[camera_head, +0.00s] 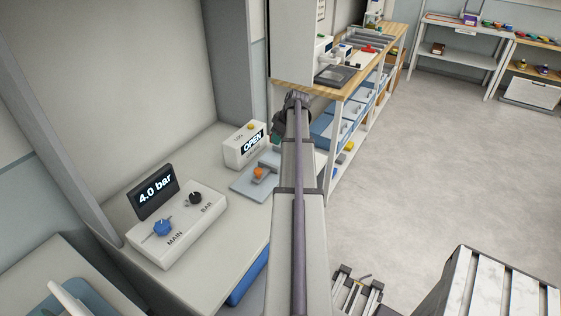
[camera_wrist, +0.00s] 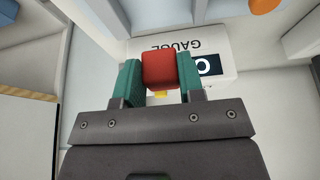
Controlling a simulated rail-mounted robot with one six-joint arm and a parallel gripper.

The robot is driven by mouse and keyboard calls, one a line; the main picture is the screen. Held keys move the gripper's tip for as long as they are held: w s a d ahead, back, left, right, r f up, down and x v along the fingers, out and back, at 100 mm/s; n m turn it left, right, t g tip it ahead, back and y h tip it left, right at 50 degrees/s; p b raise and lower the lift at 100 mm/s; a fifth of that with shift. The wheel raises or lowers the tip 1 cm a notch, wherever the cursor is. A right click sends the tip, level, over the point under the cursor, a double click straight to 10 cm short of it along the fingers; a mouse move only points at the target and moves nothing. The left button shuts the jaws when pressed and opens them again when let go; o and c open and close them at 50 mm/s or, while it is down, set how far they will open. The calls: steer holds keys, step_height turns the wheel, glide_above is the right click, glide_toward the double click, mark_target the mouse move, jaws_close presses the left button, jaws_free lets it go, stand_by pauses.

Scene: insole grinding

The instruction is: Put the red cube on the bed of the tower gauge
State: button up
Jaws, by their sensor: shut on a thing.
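My gripper (camera_wrist: 160,84) is shut on the red cube (camera_wrist: 160,70), which sits between its teal fingers in the wrist view. Behind the cube is a white box marked GAUGE (camera_wrist: 205,46), seen upside down, with a dark display partly hidden by a finger. In the head view this box (camera_head: 236,157) reads OPEN and has a yellow button on top. My gripper (camera_head: 275,138) is mostly hidden by my arm there, close to the right of the box, and the cube cannot be seen. I cannot tell which surface is the gauge bed.
A blue-grey plate (camera_head: 244,186) with an orange knob (camera_head: 258,173) lies in front of the box. A control panel (camera_head: 178,228) showing 4.0 bar is nearer. A wooden-topped bench (camera_head: 296,88) with devices stands beyond. Open floor (camera_head: 430,150) lies to the right.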

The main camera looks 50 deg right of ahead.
mark_target(277, 161)
step_height(277, 161, down, 10)
steer(key=b, duration=0.8)
steer(key=shift+d+r, duration=0.1)
steer(key=shift+r, duration=0.3)
steer(key=shift+f, duration=0.25)
steer(key=o, duration=0.9)
steer(key=shift+r, duration=0.1)
